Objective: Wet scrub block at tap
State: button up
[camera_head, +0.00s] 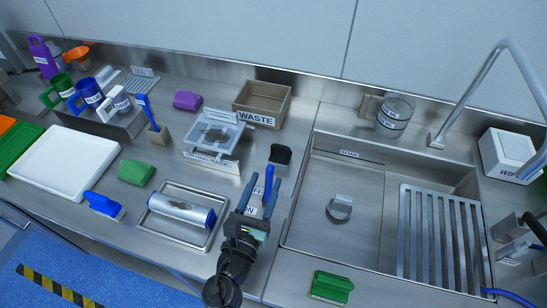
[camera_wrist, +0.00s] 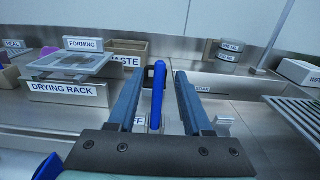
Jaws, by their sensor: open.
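My gripper (camera_head: 264,178) is open above the counter left of the sink. In the wrist view its fingers (camera_wrist: 158,76) stand on either side of an upright blue lever (camera_wrist: 157,98), with gaps visible; I cannot tell contact. OFF and ON labels lie by the lever. A green block with a ridged side (camera_head: 331,287) lies at the sink's front edge, apart from my gripper. Another green block (camera_head: 137,171) and a purple block (camera_head: 187,100) lie further left. No label shows which is the scrub block. The tall curved tap (camera_head: 493,72) rises behind the sink's right side.
The sink (camera_head: 305,232) has a round drain cover (camera_head: 340,207) and a slatted rack (camera_head: 405,240). Left stand a metal tray (camera_head: 146,224) with a roller, the drying rack (camera_head: 211,163) and a waste box (camera_head: 285,108). A wipes box (camera_head: 503,152) stands right.

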aim_at(271, 166)
jog(key=x, duration=0.7)
jog(key=shift+w, duration=0.15)
jog(key=shift+c, duration=0.2)
grip_shut()
jog(key=shift+f, duration=0.1)
dwell(0.9)
